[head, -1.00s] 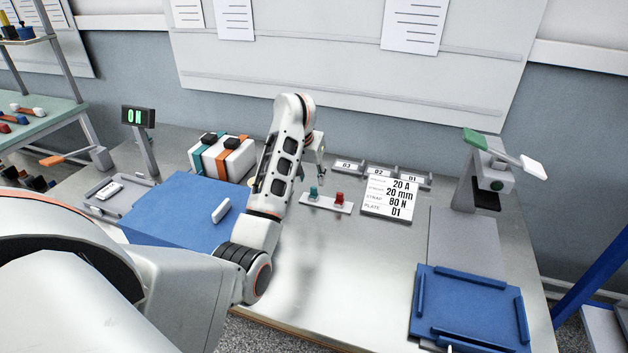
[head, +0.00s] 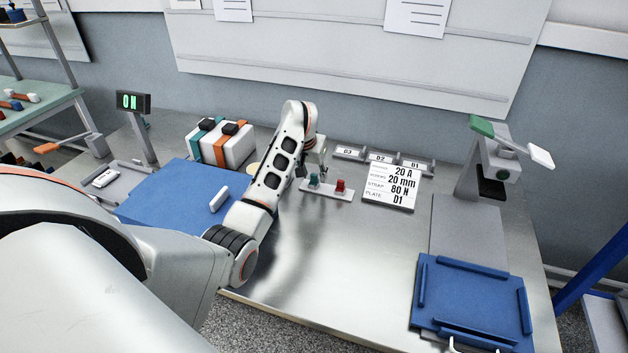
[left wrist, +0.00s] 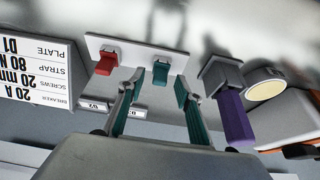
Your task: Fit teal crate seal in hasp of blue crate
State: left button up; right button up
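The teal crate seal (head: 314,180) stands upright on a small white holder (head: 328,193), left of a red seal (head: 341,186). My left gripper (head: 317,168) is just above the teal seal. In the left wrist view the left gripper (left wrist: 158,88) is open, with its two teal-padded fingers on either side of the teal seal (left wrist: 160,72); I cannot tell whether they touch it. A large flat-topped blue box (head: 165,192), possibly the blue crate, is at the left with a pale bar (head: 219,199) on top. I cannot make out a hasp. My right gripper is not in view.
A white case with teal and orange straps (head: 238,152) stands behind the blue box. A job card (head: 390,192) lies right of the holder. A lever press (head: 490,172) and blue tray (head: 470,297) are at the right. The middle of the table is clear.

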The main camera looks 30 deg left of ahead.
pick_arm(q)
jog(key=c, duration=0.9)
jog(key=shift+o, duration=0.2)
